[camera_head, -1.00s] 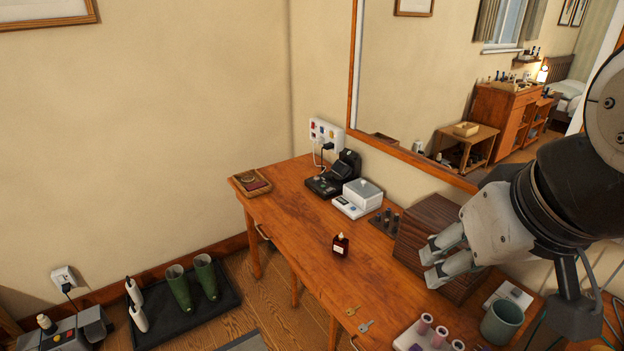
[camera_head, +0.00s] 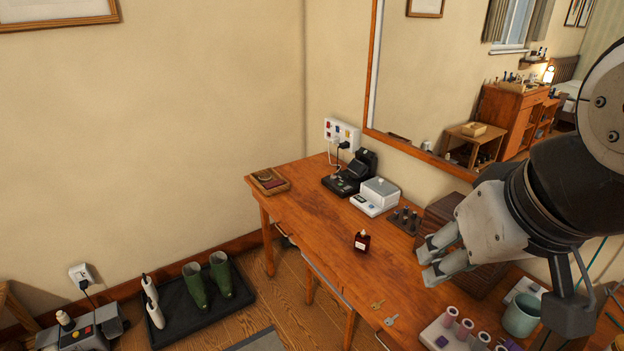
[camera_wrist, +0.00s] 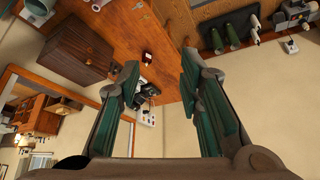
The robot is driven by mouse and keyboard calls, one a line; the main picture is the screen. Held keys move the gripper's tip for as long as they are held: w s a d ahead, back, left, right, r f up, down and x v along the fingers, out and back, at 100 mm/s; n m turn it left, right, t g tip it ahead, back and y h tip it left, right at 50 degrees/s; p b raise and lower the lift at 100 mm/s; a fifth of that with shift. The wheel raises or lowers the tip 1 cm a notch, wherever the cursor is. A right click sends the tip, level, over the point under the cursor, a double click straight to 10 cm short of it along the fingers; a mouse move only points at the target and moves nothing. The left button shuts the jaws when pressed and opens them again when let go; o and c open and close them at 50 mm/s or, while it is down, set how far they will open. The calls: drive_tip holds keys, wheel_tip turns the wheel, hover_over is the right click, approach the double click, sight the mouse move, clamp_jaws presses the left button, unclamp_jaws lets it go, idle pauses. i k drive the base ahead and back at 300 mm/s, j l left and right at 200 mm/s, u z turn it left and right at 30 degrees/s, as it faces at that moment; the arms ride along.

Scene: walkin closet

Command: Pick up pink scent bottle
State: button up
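A small square bottle (camera_head: 362,242), dark red to pinkish with a pale label, stands upright on the wooden table, left of my gripper in the head view. It looks like the scent bottle of the task. It also shows in the wrist view as a small dark red shape (camera_wrist: 147,59), between my fingertips in the picture but farther off. My gripper (camera_head: 428,263) hangs over the right part of the table, apart from the bottle. In the wrist view my gripper (camera_wrist: 159,61) has its two fingers spread wide, with nothing between them.
The wooden table (camera_head: 312,225) is bare around the bottle. Keys (camera_head: 384,313) and a tray of spools (camera_head: 432,332) lie nearer; a teal cup (camera_head: 520,316) stands right. A brown box (camera_head: 445,211), dark small bottles (camera_head: 405,219) and a white scale (camera_head: 375,197) stand behind. A mirror (camera_head: 440,90) hangs above.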

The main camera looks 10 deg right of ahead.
sight(361, 242)
drive_tip(key=i+j, duration=0.15)
drive_tip(key=j, duration=0.25)
drive_tip(key=i+j, duration=0.1)
drive_tip(key=j, duration=0.3)
drive_tip(key=i+j, duration=0.15)
drive_tip(key=j, duration=0.2)
drive_tip(key=i+j, duration=0.1)
drive_tip(key=i, duration=0.55)
drive_tip(key=j+z, duration=0.05)
